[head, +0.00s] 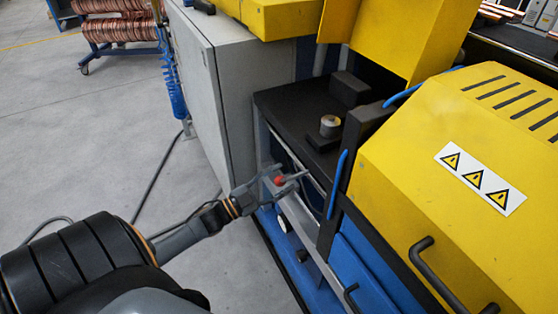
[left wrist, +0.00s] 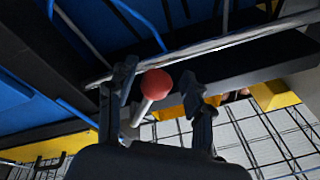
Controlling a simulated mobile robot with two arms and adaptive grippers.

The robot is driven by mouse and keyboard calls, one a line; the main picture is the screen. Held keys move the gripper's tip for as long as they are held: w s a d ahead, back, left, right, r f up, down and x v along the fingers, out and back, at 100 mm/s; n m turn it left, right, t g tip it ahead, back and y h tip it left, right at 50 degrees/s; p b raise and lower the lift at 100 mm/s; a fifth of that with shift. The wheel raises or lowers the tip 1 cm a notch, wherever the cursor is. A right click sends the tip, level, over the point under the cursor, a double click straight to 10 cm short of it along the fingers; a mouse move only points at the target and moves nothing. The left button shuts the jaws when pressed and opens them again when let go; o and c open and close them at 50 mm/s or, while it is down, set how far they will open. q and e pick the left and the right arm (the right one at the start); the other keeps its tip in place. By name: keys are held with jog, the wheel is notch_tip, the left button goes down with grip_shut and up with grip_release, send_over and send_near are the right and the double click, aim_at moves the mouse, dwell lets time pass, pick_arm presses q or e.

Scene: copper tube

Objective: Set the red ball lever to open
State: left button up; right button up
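The red ball (head: 279,181) of the lever is at the front edge of the machine, low beside the black shelf. In the left wrist view the red ball (left wrist: 157,84) sits on a short pale rod that slants down and left. My left gripper (head: 274,184) is at the ball. In the left wrist view its two fingers (left wrist: 160,90) stand on either side of the ball with small gaps, so it looks open around the ball. The rod's lower end is hidden behind the gripper body. My right gripper is not in view.
A long metal bar (left wrist: 225,42) runs just beyond the fingers. The machine's black shelf (head: 290,105) and yellow cover (head: 430,190) are close on the right. A grey cabinet (head: 225,90) stands behind the gripper. Open floor (head: 80,150) lies to the left.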

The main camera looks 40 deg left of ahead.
pick_arm(q)
jog(key=v, duration=1.2)
dwell(0.3)
